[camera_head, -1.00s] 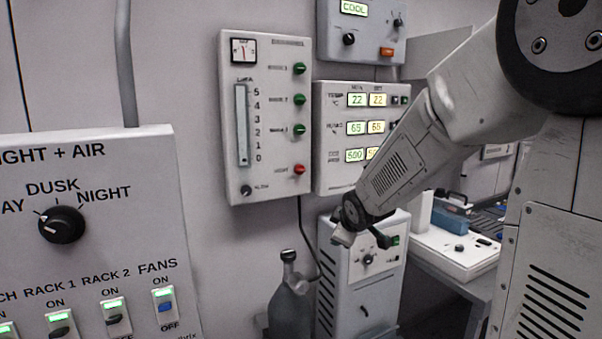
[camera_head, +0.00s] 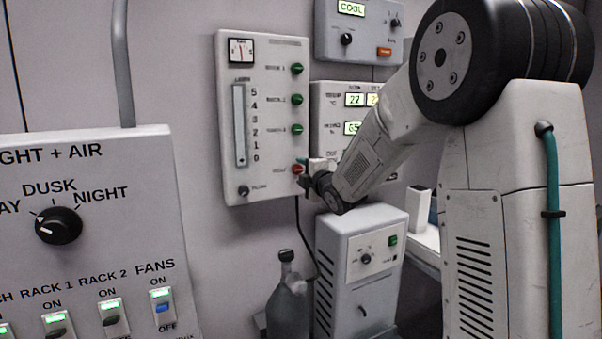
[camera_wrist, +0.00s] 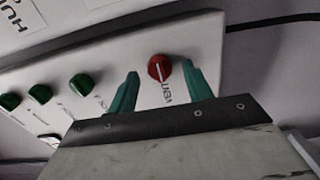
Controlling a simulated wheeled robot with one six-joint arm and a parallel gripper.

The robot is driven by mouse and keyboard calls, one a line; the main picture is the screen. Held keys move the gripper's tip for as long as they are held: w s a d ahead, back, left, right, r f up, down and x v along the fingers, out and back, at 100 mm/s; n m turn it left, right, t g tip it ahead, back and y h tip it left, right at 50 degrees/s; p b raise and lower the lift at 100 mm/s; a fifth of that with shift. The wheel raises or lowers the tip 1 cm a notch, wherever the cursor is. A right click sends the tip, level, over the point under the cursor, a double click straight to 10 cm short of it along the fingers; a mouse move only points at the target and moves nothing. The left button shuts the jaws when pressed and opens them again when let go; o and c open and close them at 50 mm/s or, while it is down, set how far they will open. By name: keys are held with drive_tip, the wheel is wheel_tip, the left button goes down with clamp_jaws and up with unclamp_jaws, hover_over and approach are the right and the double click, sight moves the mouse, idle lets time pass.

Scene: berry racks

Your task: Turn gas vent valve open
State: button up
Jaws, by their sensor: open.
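The red gas vent valve knob (camera_head: 297,169) is at the lower right of the white gas panel (camera_head: 262,186). In the wrist view the red knob (camera_wrist: 159,67) has a pale line on its face and the word VENT beside it. My gripper (camera_head: 303,166) is at the panel, by the red knob. In the wrist view its two green fingers are apart, with the knob showing between and just beyond their tips (camera_wrist: 159,75). The right fingertip is close to the knob. I cannot tell whether either finger touches it.
Several green knobs (camera_head: 297,69) are above the red one. The display panel (camera_head: 331,103) is right of the gas panel. A white floor unit (camera_head: 345,225) and a grey bottle (camera_head: 288,303) stand below. The light switch box (camera_head: 105,205) is at left.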

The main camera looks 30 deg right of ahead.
drive_tip(key=shift+w, duration=0.6)
drive_tip(key=shift+c, duration=0.3)
drive_tip(key=c, duration=0.9)
